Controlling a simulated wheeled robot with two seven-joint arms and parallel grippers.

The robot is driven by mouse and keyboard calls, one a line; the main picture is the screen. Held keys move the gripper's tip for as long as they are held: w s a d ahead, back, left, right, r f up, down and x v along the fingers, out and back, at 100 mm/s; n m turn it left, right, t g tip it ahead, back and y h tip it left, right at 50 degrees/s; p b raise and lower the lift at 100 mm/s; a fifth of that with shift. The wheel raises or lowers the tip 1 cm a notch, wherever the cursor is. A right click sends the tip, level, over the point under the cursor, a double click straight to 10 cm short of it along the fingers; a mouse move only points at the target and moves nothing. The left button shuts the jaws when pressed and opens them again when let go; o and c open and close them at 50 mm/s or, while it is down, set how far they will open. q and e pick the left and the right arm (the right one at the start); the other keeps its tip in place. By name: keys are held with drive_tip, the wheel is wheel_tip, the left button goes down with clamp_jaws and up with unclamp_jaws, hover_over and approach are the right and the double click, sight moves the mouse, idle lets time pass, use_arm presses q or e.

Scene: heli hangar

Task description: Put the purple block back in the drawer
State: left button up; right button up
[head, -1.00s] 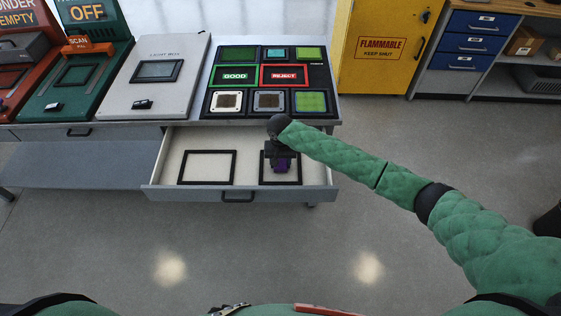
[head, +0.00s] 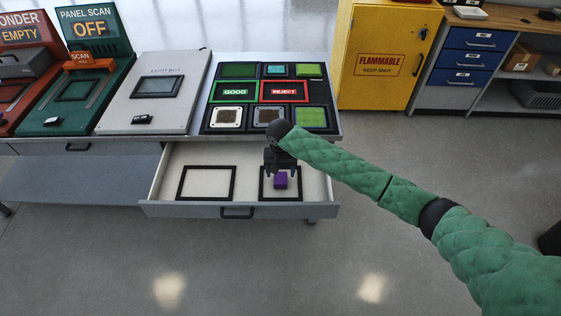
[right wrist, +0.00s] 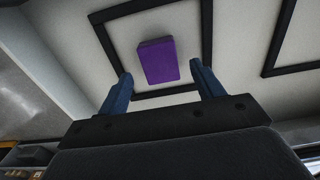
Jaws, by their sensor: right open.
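The purple block (head: 281,180) lies on the pale floor of the open drawer (head: 238,211), inside the right black square frame (head: 263,197). In the right wrist view the block (right wrist: 158,61) lies within the frame, beyond the fingertips and clear of them. My right gripper (head: 281,172) is over the far part of that frame, just behind the block in the head view. In the right wrist view its two blue fingers (right wrist: 161,82) are apart with nothing between them. My left gripper is not in view.
A second, empty black frame (head: 206,183) lies in the drawer's left half. Above the drawer, the table holds a panel with GOOD (head: 235,92) and REJECT (head: 284,91) areas and a light box (head: 155,88). A yellow cabinet (head: 383,62) stands to the right.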

sight(280, 178)
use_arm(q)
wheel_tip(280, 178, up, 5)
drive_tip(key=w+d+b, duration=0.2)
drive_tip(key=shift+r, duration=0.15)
use_arm(e)
wheel_tip(280, 178, up, 8)
drive_tip(key=shift+f, duration=0.15)
